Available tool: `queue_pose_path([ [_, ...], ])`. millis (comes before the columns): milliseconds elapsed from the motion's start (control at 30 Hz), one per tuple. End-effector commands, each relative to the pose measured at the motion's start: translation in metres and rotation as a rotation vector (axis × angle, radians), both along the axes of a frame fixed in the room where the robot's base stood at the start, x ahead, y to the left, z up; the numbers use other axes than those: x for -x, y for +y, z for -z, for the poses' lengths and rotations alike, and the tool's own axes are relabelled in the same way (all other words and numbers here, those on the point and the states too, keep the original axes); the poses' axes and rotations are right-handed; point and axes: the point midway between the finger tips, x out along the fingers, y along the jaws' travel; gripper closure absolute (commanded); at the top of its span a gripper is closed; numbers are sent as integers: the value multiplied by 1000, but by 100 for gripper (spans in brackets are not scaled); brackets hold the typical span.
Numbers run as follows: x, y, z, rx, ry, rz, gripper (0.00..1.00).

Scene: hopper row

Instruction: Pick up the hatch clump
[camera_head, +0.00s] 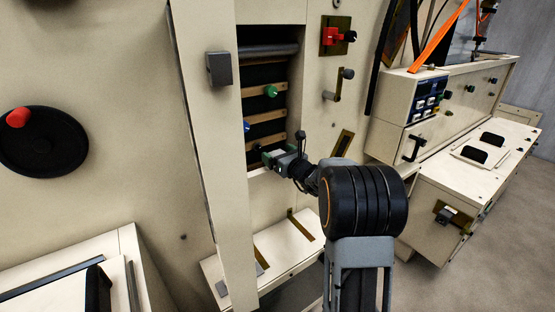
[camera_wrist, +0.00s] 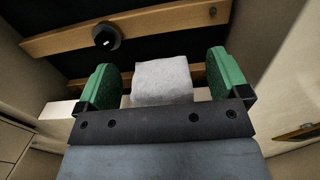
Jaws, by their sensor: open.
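A pale grey, rough-faced block, which looks like the hatch clump (camera_wrist: 162,84), sits between my two green fingers in the wrist view. My gripper (camera_wrist: 164,72) is open around it, with a narrow gap showing on each side. The lower part of the clump is hidden behind the gripper's dark front plate. In the head view my gripper (camera_head: 272,157) reaches into the lower part of the tall dark hatch opening (camera_head: 268,74). I cannot make out the clump there.
Wooden slats (camera_head: 266,117) cross the opening; a green knob (camera_head: 271,91) and a blue knob (camera_head: 247,127) sit along them. A dark round knob (camera_wrist: 107,37) shows on a slat above the clump. A pale upright panel (camera_head: 212,140) with a grey handle (camera_head: 219,68) stands left of the opening.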

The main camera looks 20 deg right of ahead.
Motion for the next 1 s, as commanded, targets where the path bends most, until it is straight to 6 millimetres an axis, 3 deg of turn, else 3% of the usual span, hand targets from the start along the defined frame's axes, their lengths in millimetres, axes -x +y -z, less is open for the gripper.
queue_pose_path([
  [67, 0, 0, 0, 0, 0, 0, 6],
  [600, 0, 0, 0, 0, 0, 0, 58],
  [1000, 0, 0, -8, 1, -2, -1, 59],
])
